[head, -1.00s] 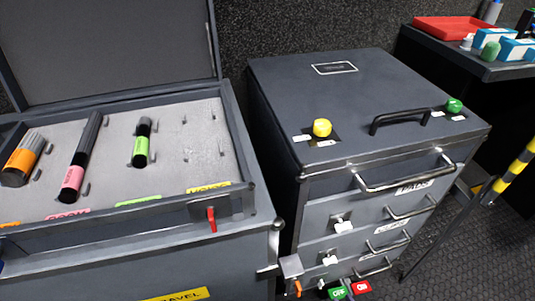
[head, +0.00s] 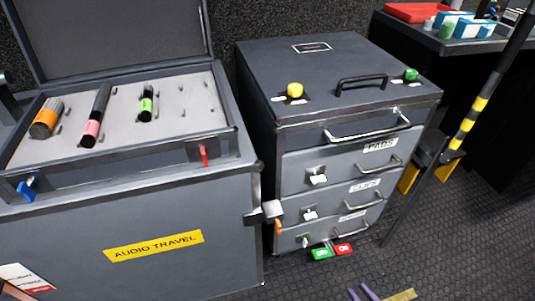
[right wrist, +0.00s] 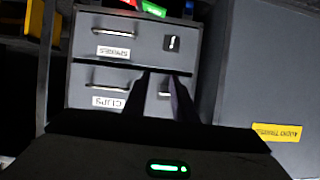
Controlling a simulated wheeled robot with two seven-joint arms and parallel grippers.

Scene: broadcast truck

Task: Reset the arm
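The gripper looks clear of the cabinet in the head view. My left gripper is not in view.
A grey case (head: 150,215) labelled AUDIO TRAVEL stands open at left, holding microphones with orange, pink and green bands. Green (head: 321,253) and red (head: 343,249) tags sit at the cabinet's foot. A striped pole (head: 470,115) stands at right. Dark floor lies open in front.

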